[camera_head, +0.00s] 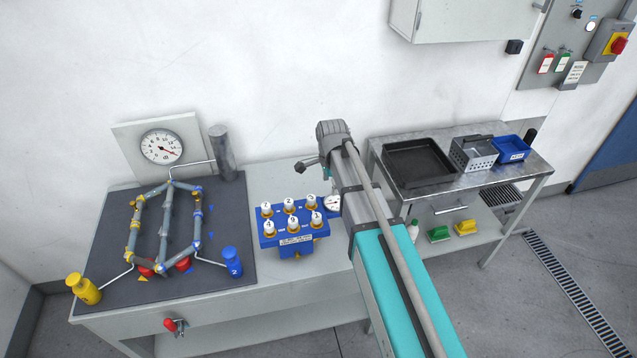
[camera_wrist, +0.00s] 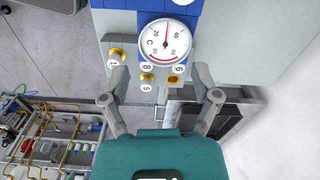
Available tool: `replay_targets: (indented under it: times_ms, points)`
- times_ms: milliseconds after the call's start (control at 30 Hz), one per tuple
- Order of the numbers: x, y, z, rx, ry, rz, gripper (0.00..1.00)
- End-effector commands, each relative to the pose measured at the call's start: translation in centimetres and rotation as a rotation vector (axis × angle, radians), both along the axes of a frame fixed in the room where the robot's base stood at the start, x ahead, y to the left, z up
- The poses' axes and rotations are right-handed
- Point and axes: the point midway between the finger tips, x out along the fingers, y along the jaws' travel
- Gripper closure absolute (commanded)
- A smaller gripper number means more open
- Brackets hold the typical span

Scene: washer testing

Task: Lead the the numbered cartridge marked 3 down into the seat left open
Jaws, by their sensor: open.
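In the head view a blue block (camera_head: 267,241) bears two rows of white-topped numbered cartridges. The front right cartridge (camera_head: 317,218) has a mark too small to read surely, so I cannot tell which is marked 3. In the wrist view my gripper (camera_wrist: 160,98) is open, its two fingers spread with no cartridge gripped. My gripper is mostly hidden in the head view.
A dial gauge (camera_head: 333,204) stands right beside the block; a dial also shows in the wrist view (camera_wrist: 165,42). A pipe frame (camera_head: 134,237) on a dark mat is at left. A black tray (camera_head: 420,163), grey basket (camera_head: 474,154) and blue bin (camera_head: 513,150) are at right.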

Motion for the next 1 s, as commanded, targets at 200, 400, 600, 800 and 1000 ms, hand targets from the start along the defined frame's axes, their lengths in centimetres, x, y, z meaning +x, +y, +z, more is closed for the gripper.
replay_targets:
  times_ms: [200,400,600,800,1000]
  points:
    - [-0.5,-3.1,-1.0,0.0,0.0,-0.067,0.21]
    - [-0.9,-5.7,-1.7,0.0,0.0,-0.129,0.21]
    - [-1.5,-8.4,-2.4,0.0,0.0,-0.191,0.21]
    - [-2.1,-11.0,-3.2,0.0,0.0,-0.253,0.21]
    - [-2.9,-13.6,-3.9,0.0,0.0,-0.317,0.21]
